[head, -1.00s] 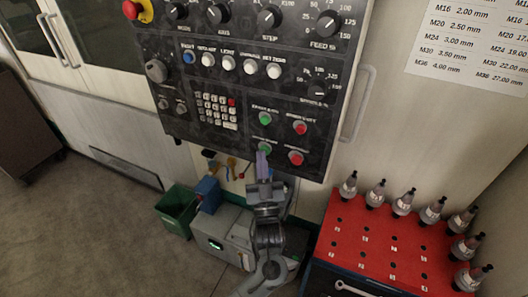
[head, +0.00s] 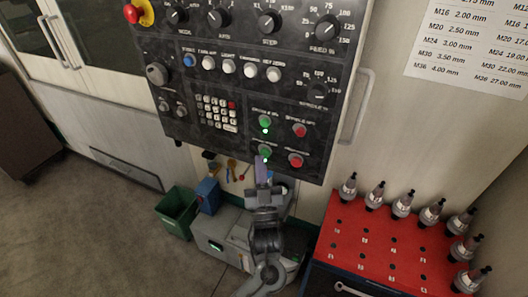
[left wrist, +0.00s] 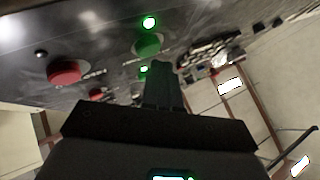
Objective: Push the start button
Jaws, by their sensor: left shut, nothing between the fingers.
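Two green buttons sit one above the other on the dark control panel: an upper one (head: 265,122) and a lower one (head: 264,151). Each has a bright green light on it. Their labels are too blurred to read for certain. My left gripper (head: 261,164) is shut and empty, its fingers pointing up just below the lower green button. In the left wrist view the fingertips (left wrist: 160,68) are beside a green light, with a green button (left wrist: 148,44) beyond. I cannot tell whether they touch the lower button. My right gripper is not in view.
Two red buttons (head: 300,130) (head: 296,160) are just right of the green ones. A keypad (head: 216,113) and knobs fill the panel. A red-topped cart (head: 375,245) with several tool holders stands at right. A green bin (head: 177,212) is at lower left.

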